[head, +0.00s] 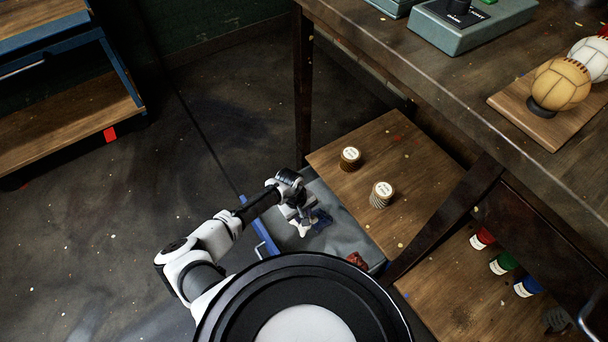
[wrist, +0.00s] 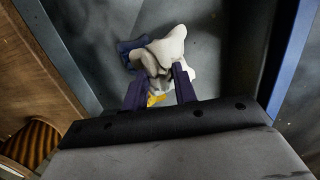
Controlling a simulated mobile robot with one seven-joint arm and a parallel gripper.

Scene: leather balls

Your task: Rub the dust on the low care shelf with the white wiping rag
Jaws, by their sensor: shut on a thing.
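The white wiping rag (wrist: 165,55) is crumpled between the fingers of my gripper (wrist: 160,88) in the wrist view. It lies low over the grey floor of a blue-edged tray or drawer, beside a dark blue cloth (wrist: 130,45). A bit of yellow (wrist: 155,99) shows between the fingers under the rag. In the head view my gripper (head: 300,212) reaches down into this grey tray (head: 335,240), and the white rag (head: 303,228) shows just below it. The low wooden shelf (head: 385,150) lies right beside the tray. I cannot make out a distinct dust patch on it.
Two round tins, one (head: 350,158) dark-sided and one (head: 381,194) striped, stand on the low shelf. A dark red thing (head: 357,261) lies in the tray. Small bottles (head: 502,262) stand on a lower board. The workbench (head: 440,85) overhangs the shelf's right side.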

